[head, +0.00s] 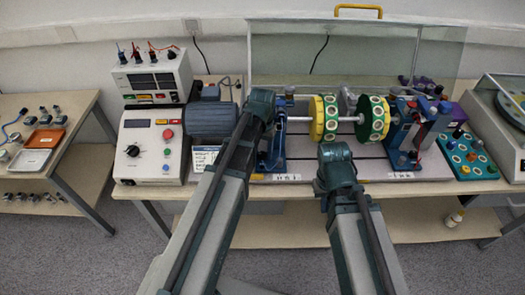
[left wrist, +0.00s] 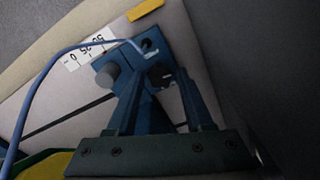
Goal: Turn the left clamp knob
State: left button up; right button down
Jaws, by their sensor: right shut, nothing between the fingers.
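The left bearing stand (head: 272,148) is blue and stands on the rig's base at the left end of the shaft, partly hidden by my left arm. In the left wrist view, its blue top (left wrist: 125,68) carries a dark knob (left wrist: 160,74) and a grey round knob (left wrist: 106,76). My left gripper (head: 262,104) is over this stand. Its fingers, seen in the left wrist view (left wrist: 160,88), are apart, with the dark knob between or just beyond their tips; I cannot tell if they touch it. My right gripper (head: 335,153) is shut and empty in front of the rotor.
A yellow disc (head: 318,118) and a green disc (head: 371,118) sit on the shaft, with a second blue stand (head: 405,135) to the right. A motor (head: 211,119) and control box (head: 150,145) stand left. A blue cable (left wrist: 50,70) crosses the left wrist view.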

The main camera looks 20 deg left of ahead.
aim_at(263, 154)
pick_arm(q)
jog(key=shift+o, duration=1)
notch_tip(263, 154, up, 14)
jog(key=p, duration=1.3)
jog(key=shift+p, duration=0.4)
jog(key=shift+f, duration=0.15)
